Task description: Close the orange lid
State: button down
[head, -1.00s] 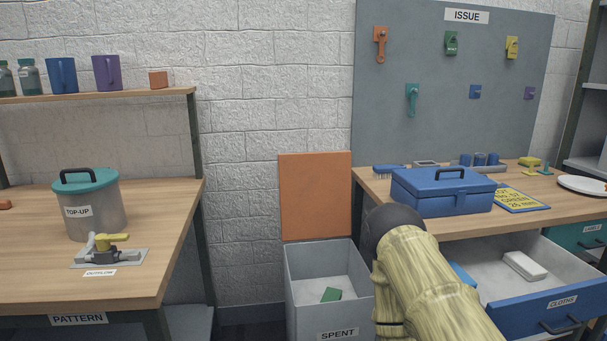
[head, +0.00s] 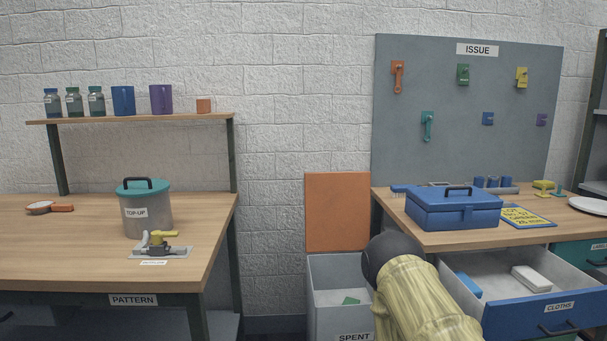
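The orange lid (head: 337,212) stands upright, open, at the back edge of the grey bin (head: 324,303) labelled SPENT. The bin stands on the floor between the two benches, and a green block (head: 351,300) lies inside it. My arm, in a yellowish sleeve with a dark rounded joint, rises from the bottom and covers the bin's right side. My gripper is not visible in the head view.
An open blue drawer (head: 545,314) labelled CLOTHS juts out right of the bin, under a bench with a blue toolbox (head: 453,212). The left bench (head: 60,245) bears a TOP-UP pot (head: 147,215) and a valve (head: 160,246). Wall shows behind the lid.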

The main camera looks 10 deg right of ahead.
aim_at(336, 205)
jog(key=u, duration=0.25)
jog(key=i, duration=1.2)
jog(key=z, duration=0.45)
